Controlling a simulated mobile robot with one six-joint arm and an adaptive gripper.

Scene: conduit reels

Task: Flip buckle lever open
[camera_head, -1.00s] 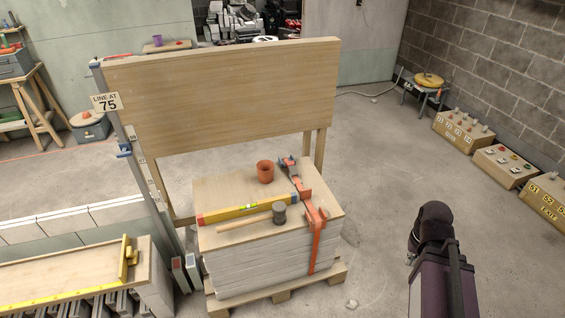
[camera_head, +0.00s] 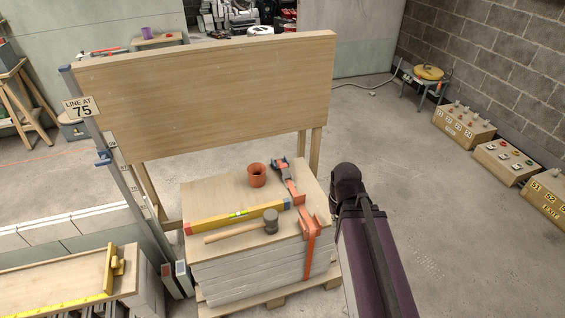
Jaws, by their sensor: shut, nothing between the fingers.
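An orange strap (camera_head: 311,252) runs over the top of a stack of pale sheets and down its near right side. A grey and red buckle (camera_head: 280,164) sits on the strap near the back of the top board. Its lever is too small to tell open from shut. My dark purple arm rises at the lower right, its black joint close to the right side of the stack in the picture. My gripper cannot be made out, and nothing of mine is seen touching the buckle.
A large wooden panel (camera_head: 205,95) stands behind. A low bench (camera_head: 60,278) is at the left.

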